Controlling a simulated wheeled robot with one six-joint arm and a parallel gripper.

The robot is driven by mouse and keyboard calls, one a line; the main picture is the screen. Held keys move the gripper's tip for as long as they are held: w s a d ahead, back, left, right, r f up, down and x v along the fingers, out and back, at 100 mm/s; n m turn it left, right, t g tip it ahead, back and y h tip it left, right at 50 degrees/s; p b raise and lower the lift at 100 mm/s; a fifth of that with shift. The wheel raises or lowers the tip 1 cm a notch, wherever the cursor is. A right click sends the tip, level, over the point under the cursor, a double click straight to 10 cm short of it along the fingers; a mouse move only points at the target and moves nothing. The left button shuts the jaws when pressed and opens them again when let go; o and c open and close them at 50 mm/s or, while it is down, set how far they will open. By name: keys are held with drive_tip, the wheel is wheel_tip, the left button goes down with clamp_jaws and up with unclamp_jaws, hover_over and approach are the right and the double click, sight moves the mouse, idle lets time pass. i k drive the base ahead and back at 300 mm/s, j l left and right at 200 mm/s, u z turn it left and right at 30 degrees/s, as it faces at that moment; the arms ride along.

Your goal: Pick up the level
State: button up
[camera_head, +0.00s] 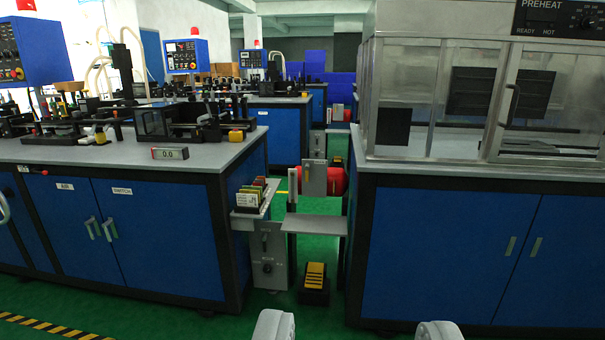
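A small dark box with a white "0.0" display and a red end (170,153), which looks like the level, lies near the front edge of the left workbench top (225,152). My gripper (357,328) shows at the bottom edge of the view as two pale fingertips set wide apart. It is open, with nothing between the fingertips. It is below and to the right of the level in the picture, well apart from it. The rest of the gripper is out of view.
Black fixtures (175,122) stand behind the level. On the right, a glazed preheat cabinet (470,95) tops a blue cabinet. Between the benches are small shelves (315,224), a red cylinder (335,181) and a yellow-black pedal (314,280). Green floor is clear in front.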

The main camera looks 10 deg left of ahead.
sight(158, 153)
drive_tip(key=i+j, duration=2.25)
drive_tip(key=j+u, duration=0.05)
drive_tip(key=j, duration=0.05)
